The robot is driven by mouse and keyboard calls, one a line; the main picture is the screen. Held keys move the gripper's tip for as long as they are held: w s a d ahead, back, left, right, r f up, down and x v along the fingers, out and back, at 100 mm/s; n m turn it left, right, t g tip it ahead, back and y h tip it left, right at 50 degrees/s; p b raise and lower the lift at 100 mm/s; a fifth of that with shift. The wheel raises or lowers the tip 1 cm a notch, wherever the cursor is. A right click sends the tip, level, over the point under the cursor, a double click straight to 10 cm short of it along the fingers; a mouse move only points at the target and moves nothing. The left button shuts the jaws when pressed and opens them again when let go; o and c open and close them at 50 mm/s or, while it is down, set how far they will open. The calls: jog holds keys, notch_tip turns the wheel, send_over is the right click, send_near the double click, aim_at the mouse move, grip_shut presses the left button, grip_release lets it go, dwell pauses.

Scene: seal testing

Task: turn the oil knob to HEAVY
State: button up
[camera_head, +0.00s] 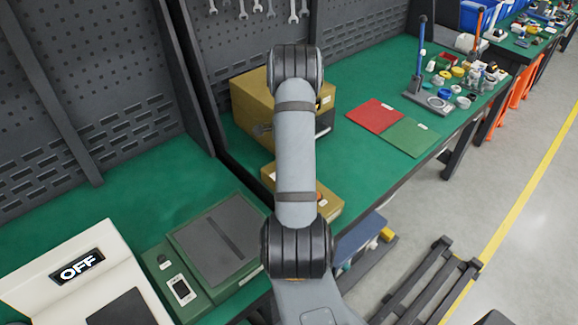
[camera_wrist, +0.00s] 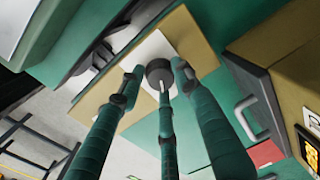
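A dark round knob (camera_wrist: 159,72) with a light pointer line sits on a pale plate (camera_wrist: 146,55) on a tan box (camera_wrist: 200,40) in the wrist view. I cannot read any setting label beside it. My gripper (camera_wrist: 156,72) has long teal fingers. Two fingertips stand on either side of the knob with small gaps, and a third finger reaches to its near side, where contact is unclear. In the head view, a low tan box (camera_head: 331,202) shows partly behind my arm; my gripper and the knob are hidden there.
A larger tan box (camera_head: 250,98) stands behind my arm, and a tan box with a metal handle is at right in the wrist view (camera_wrist: 262,85). A white unit reading OFF (camera_head: 80,268) and a green device (camera_head: 215,240) are at left. Red (camera_head: 374,114) and green (camera_head: 409,137) mats lie right.

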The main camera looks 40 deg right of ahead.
jog(key=o, duration=0.3)
notch_tip(320, 180, up, 12)
jog(key=shift+s, duration=0.25)
dwell(0.4)
jog(key=shift+f, duration=0.15)
jog(key=f, duration=1.2)
jog(key=shift+w, duration=0.25)
jog(key=shift+r, duration=0.1)
